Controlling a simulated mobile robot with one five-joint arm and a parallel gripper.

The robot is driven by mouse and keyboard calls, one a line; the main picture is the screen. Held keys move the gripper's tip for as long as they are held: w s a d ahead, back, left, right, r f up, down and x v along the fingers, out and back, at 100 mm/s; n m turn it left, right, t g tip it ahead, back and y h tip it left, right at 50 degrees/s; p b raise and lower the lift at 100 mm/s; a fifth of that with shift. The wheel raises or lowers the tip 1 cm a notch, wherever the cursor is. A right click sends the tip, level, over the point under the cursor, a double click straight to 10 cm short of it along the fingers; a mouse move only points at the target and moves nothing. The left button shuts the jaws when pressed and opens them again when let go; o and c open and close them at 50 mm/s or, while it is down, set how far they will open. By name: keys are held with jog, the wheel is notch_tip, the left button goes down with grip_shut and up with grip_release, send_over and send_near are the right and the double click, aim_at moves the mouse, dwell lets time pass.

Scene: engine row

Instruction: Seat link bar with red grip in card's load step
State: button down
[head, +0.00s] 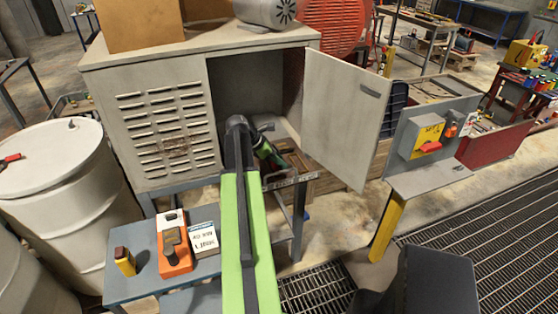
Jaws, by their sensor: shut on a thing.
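My gripper (265,146) is at the mouth of the open grey cabinet (165,130), partly hidden behind my arm. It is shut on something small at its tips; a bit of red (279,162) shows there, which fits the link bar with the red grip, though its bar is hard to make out. Just below is a narrow shelf or tray (292,181) with a label strip on its front edge; I cannot tell whether the held piece touches it. A white card (204,241) with dark lettering, seemingly "LINK", stands on the blue table; its smaller text is unreadable.
The cabinet door (340,115) stands open to the right. An orange device (174,243) and a yellow one (124,261) are on the blue table (130,285). A panel (430,175) at right bears a box with a red handle. White drums (70,180) stand left.

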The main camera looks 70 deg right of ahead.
jog(key=shift+f+b, duration=0.65)
jog(key=shift+f, duration=0.05)
jog(key=c, duration=0.8)
grip_release()
jog(key=shift+c, duration=0.2)
jog(key=p+v, duration=1.3)
jog(key=v, duration=0.4)
jog(key=shift+a+p, duration=0.25)
jog(key=shift+p, duration=0.1)
jog(key=shift+w, duration=0.15)
